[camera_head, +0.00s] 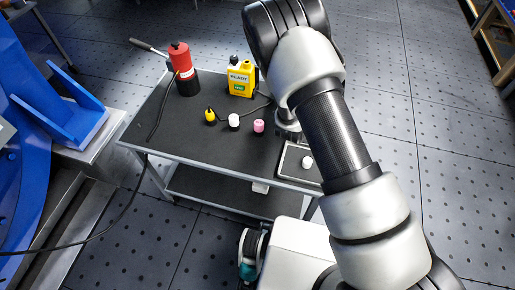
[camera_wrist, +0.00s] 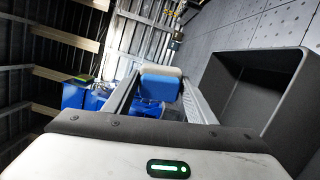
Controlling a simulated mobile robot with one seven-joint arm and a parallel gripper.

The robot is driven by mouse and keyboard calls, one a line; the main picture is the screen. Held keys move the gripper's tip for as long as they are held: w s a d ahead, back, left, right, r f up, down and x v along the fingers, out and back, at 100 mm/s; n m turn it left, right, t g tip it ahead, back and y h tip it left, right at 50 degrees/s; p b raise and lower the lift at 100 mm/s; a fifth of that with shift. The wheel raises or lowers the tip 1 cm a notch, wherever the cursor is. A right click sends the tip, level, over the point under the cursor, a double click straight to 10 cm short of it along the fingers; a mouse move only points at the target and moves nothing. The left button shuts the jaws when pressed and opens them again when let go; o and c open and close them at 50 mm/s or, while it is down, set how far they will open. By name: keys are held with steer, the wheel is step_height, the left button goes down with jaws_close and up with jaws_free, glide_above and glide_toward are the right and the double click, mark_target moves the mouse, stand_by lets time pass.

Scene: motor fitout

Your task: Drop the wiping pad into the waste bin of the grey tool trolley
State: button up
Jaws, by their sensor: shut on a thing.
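The wiping pad (camera_wrist: 160,84), blue with a pale top, is between the fingers of my gripper (camera_wrist: 161,92) in the wrist view. The gripper is shut on it. A dark grey open box (camera_wrist: 258,62), which looks like the waste bin, is at the right of the wrist view; its inside looks empty where visible. The pad is to the left of the box in that picture and outside its opening. The grey tool trolley (camera_head: 180,150) is in the head view, left of my arm. There the arm covers the pad, and the bin cannot be made out.
On the trolley top are a red cylinder (camera_head: 181,62), a yellow bottle (camera_head: 241,78), small yellow, white and pink items, and a shallow tray (camera_head: 287,160) with a white piece at the right corner. A blue machine (camera_head: 60,105) stands left. A cable hangs from the trolley.

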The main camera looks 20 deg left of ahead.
step_height(320, 180, down, 4)
steer(key=shift+r+b, duration=0.1)
steer(key=shift+b, duration=0.9)
steer(key=o, duration=1.2)
steer(key=shift+s, duration=0.1)
steer(key=p+v, duration=0.2)
steer(key=v, duration=1.5)
steer(key=shift+s, duration=0.15)
